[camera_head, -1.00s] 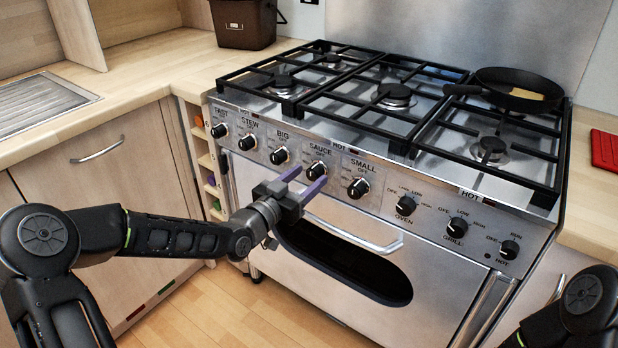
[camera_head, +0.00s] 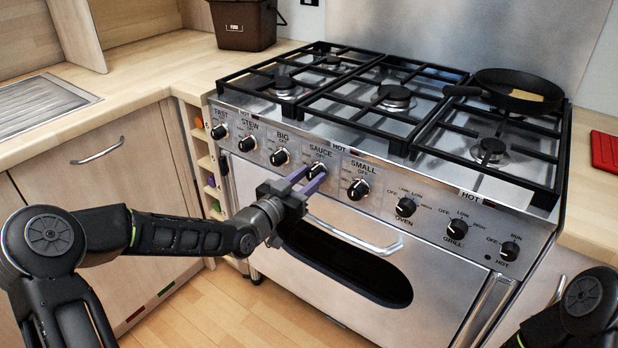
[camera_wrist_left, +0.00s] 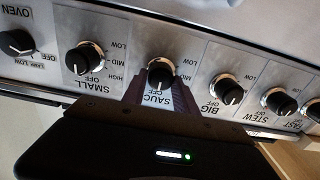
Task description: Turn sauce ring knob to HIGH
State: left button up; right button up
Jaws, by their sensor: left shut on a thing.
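The sauce ring knob (camera_head: 316,171) is a black knob on a silver collar under the SAUCE label on the cooker's front panel. It also shows in the left wrist view (camera_wrist_left: 160,76), between the purple fingers. My left gripper (camera_head: 309,180) is shut on the sauce knob, with one finger on each side of it. The fingers partly hide the knob's sides and its dial marks. My right gripper is out of view; only part of my right arm shows at the lower right.
The small ring knob (camera_head: 358,189) and the big ring knob (camera_head: 280,156) sit close on either side. The oven door handle (camera_head: 355,237) runs just below. A frying pan (camera_head: 512,92) stands on the hob at the back right.

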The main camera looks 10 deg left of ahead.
pick_arm(q)
grip_shut()
jog(key=shift+n, duration=0.6)
jog(key=n+p, duration=0.1)
jog(key=n, duration=0.3)
jog(key=shift+a, duration=0.1)
jog(key=n+p, duration=0.1)
jog(key=n, duration=0.5)
jog(key=shift+f+n, duration=0.15)
jog(key=shift+n, duration=0.15)
jog(key=shift+p, duration=0.3)
jog(key=o, duration=1.1)
grip_release()
jog(key=shift+a, duration=0.1)
